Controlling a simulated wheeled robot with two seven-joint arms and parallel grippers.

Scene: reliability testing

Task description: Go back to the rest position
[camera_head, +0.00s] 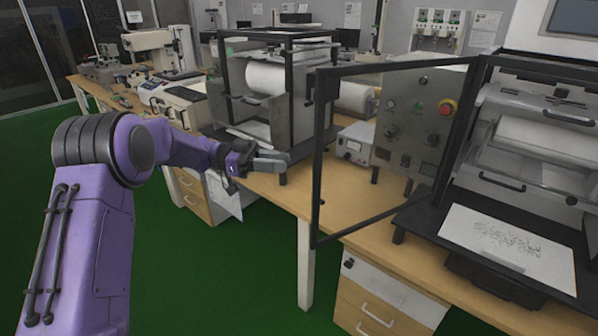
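My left arm comes in from the left, purple with black joints, and reaches toward the middle of the view. My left gripper (272,160) is at its end, in front of the workbench edge and left of the open machine door. Its grey fingers appear close together, but the gap between them is too small to judge. No object shows in the fingers. My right gripper is not in view.
A black-framed door (317,160) stands open from the right machine, over the wooden workbench (262,187). Another roller machine (265,80) stands behind my gripper. Green floor (220,270) is clear before the bench.

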